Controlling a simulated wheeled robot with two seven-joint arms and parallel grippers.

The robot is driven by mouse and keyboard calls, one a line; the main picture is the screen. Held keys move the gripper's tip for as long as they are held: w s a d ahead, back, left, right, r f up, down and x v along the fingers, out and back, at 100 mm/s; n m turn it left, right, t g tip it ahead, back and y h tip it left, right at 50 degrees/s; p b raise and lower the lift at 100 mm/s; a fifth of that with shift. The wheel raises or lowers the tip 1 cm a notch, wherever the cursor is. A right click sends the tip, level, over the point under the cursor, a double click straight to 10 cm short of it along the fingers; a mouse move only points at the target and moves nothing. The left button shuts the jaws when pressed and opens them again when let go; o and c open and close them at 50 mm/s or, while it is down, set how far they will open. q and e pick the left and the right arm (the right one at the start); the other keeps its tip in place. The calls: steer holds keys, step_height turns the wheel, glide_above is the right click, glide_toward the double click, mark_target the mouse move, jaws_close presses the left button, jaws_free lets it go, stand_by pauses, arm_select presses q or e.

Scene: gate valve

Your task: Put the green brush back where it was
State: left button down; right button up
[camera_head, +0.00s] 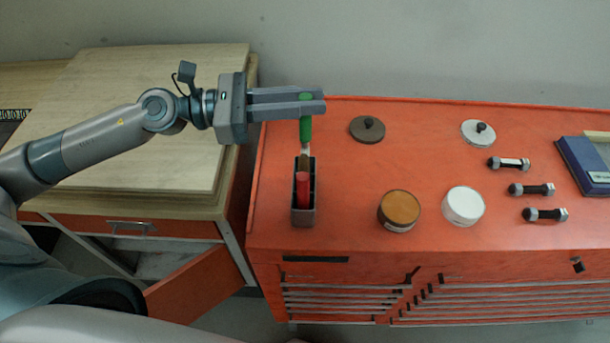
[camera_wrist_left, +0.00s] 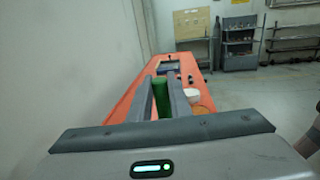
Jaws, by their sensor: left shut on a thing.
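My left gripper (camera_head: 312,101) is shut on the green brush (camera_head: 305,128) by its handle. The brush is upright, with its lower end at the back part of the dark grey holder (camera_head: 303,218) on the red cabinet. I cannot tell how far the lower end is inside the holder. A red-handled tool (camera_head: 302,190) stands in the front part of the holder. In the left wrist view the green handle (camera_wrist_left: 160,98) shows between the fingers (camera_wrist_left: 166,80). My right gripper is not in view.
The red cabinet (camera_head: 350,240) also carries an open brown tin (camera_head: 399,210), a white tin (camera_head: 463,206), two lids (camera_head: 367,129) (camera_head: 478,132), several bolts (camera_head: 537,190) and a blue box (camera_head: 585,165). A wooden-topped bench (camera_head: 150,80) stands at left. The cabinet top is clear between holder and tins.

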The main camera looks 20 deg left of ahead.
mark_target(305, 142)
arm_select(q)
steer(key=shift+f+p, duration=0.35)
steer(key=shift+f, duration=2.55)
steer(key=shift+f+p, duration=0.45)
steer(key=shift+f, duration=1.6)
steer(key=shift+f, duration=0.15)
steer(key=c, duration=1.9)
jaws_free()
